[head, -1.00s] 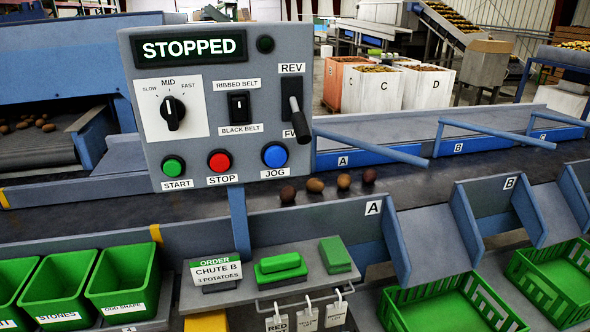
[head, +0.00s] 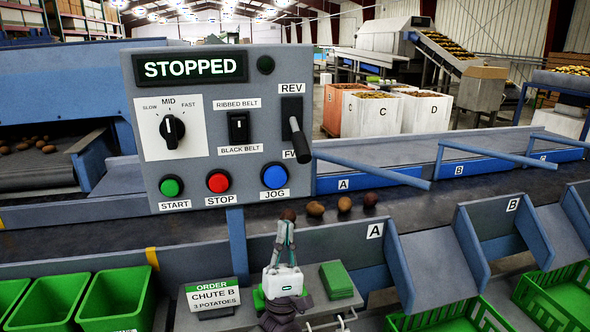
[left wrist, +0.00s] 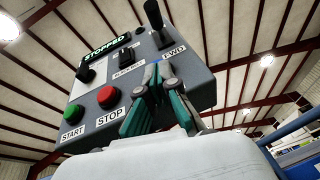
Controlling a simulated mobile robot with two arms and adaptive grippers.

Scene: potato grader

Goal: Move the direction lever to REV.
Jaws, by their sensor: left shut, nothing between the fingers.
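The direction lever (head: 297,138) is a black handle at the right of the grey control panel (head: 208,60). It hangs tilted down from its slot, at the FWD end, with the REV label (head: 292,88) above. Its knob partly hides the FWD label in the head view. My left gripper (head: 287,222) is upright, shut and empty, in front of the panel and below the lever, apart from it. In the left wrist view the fingertips (left wrist: 160,75) point up toward the panel, and the lever (left wrist: 154,17) shows beyond them. My right gripper is not in view.
The display reads STOPPED (head: 193,68). The blue JOG button (head: 275,176) sits just under the lever side of the panel, near my left gripper. Several potatoes (head: 344,204) lie on the dark belt. A shelf with an order sign (head: 212,295) and a green block (head: 336,280) is below.

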